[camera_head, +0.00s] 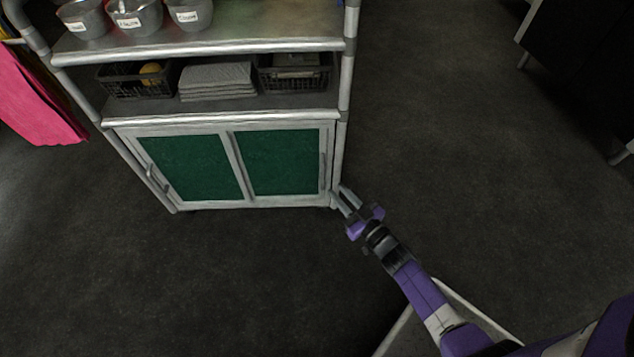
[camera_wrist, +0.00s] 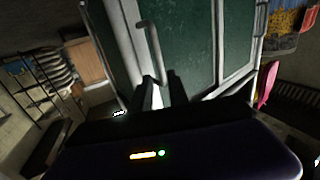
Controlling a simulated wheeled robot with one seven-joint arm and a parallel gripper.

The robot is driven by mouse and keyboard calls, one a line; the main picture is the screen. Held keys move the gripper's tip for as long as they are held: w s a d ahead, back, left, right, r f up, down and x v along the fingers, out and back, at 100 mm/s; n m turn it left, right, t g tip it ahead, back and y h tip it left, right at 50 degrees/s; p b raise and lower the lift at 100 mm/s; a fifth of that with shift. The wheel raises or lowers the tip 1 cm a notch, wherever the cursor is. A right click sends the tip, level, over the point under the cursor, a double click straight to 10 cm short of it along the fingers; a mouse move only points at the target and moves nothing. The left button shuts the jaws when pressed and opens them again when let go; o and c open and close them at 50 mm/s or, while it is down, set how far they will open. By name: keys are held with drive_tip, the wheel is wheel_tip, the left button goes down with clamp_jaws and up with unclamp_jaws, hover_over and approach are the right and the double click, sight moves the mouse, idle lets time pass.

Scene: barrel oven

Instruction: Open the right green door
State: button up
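The right green door (camera_head: 281,162) is the right half of a low metal cabinet front and looks shut. Its grey bar handle (camera_head: 322,170) runs upright along its right edge. In the wrist view the handle (camera_wrist: 152,48) rises just beyond my fingertips, with its lower end close to them. My gripper (camera_head: 340,196) is at the lower right corner of the cabinet, near the handle's lower end. Its two fingers (camera_wrist: 161,88) stand apart with a gap between them. Whether a finger touches the handle or the cabinet frame, I cannot tell.
The left green door (camera_head: 187,168) has its own handle (camera_head: 155,178) at its left edge. Shelves above hold metal buckets (camera_head: 136,14), dark baskets (camera_head: 137,80) and folded grey cloths (camera_head: 217,80). A pink cloth (camera_head: 38,95) hangs at left. Floor before the cabinet is clear.

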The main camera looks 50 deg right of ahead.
sight(323, 174)
drive_tip(key=x, duration=0.2)
drive_tip(key=b+x, duration=0.1)
drive_tip(key=x, duration=0.2)
drive_tip(key=b+x, duration=0.1)
drive_tip(key=x, duration=0.2)
drive_tip(key=shift+r, duration=0.35)
clamp_jaws()
idle(1.0)
